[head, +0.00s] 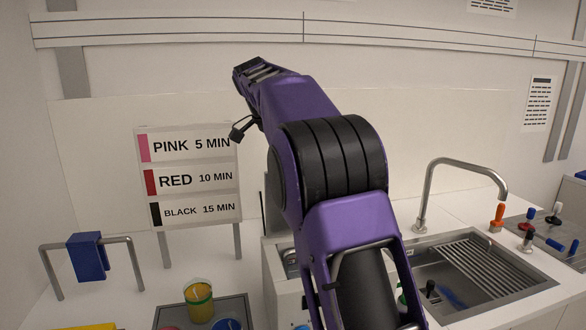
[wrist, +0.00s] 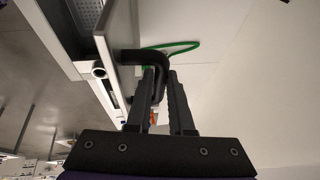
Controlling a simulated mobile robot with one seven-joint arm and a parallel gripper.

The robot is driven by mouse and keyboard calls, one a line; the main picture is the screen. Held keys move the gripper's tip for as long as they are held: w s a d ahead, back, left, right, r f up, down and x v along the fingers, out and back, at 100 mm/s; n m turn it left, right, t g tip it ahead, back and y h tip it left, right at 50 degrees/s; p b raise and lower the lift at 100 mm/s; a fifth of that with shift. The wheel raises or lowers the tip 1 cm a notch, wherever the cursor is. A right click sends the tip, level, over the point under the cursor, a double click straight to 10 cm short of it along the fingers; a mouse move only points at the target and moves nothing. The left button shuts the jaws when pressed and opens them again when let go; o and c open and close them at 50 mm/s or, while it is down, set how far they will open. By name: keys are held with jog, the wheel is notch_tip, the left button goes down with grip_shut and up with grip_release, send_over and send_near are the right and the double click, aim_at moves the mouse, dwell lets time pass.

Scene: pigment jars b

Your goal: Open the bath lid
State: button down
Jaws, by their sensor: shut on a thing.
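In the wrist view my gripper (wrist: 161,74) has its two fingers shut on the black bent handle (wrist: 142,56) of the bath lid (wrist: 118,38). The lid is a grey panel seen nearly edge-on, and it stands away from the bath body (wrist: 48,28). A perforated surface inside the bath shows in the gap between them, so the lid looks at least partly raised; its exact angle I cannot tell. In the head view my arm covers most of the pale bath (head: 285,296), and my gripper and the handle are hidden behind it.
A timing sign (head: 190,175) stands left of my arm. A rack with a blue cloth (head: 87,257) and a yellow jar (head: 199,302) are at lower left. A sink (head: 480,275) with a curved tap (head: 430,190) is at right. A green loop (wrist: 176,47) shows beyond my fingers.

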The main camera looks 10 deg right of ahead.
jog(key=shift+w, duration=0.15)
jog(key=c, duration=0.8)
grip_release()
jog(key=shift+r, duration=0.1)
jog(key=shift+v, duration=3.7)
